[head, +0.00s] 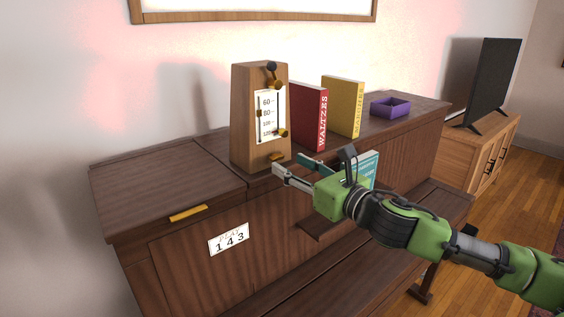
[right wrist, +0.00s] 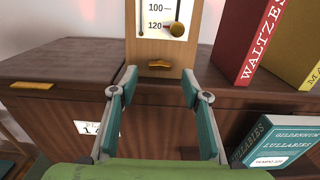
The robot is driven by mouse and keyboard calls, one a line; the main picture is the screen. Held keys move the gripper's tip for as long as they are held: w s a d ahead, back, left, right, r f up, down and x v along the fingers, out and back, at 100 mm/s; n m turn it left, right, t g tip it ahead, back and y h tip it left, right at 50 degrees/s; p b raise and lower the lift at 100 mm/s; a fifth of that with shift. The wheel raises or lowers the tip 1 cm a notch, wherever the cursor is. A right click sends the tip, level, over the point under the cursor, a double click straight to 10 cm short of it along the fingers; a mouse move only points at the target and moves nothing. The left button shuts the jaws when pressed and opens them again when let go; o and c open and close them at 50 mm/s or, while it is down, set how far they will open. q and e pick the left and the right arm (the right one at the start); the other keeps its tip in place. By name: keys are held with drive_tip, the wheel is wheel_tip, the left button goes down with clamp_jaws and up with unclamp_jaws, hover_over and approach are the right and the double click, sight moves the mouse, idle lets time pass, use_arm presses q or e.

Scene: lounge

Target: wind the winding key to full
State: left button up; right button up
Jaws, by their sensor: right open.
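A wooden metronome (head: 248,125) stands upright on top of the dark piano; its lower front also shows in the right wrist view (right wrist: 146,53). A small brass wing-shaped piece, which looks like the winding key (right wrist: 160,65), sits low on its front face, roughly level; it also shows in the head view (head: 277,156). My right gripper (head: 288,163) is open and empty just in front of the metronome. In the right wrist view its fingertips (right wrist: 159,78) are wide apart, with the key seen between them. My left gripper is not in view.
A brass knob (right wrist: 177,29) sits above the key, by the scale's 120. Red (head: 310,117) and yellow (head: 343,106) books and a purple box (head: 390,107) stand to the right. A teal book (right wrist: 274,139) leans lower, right of the gripper. The piano top left of the metronome is clear.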

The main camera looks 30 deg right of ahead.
sight(280, 158)
drive_tip(key=w, duration=0.3)
drive_tip(key=shift+w+r, duration=0.1)
drive_tip(key=shift+r, duration=0.05)
drive_tip(key=shift+w+a+p, duration=0.15)
drive_tip(key=shift+w+p, duration=0.2)
drive_tip(key=shift+w, duration=0.35)
drive_tip(key=shift+c, duration=0.4)
drive_tip(key=c, duration=1)
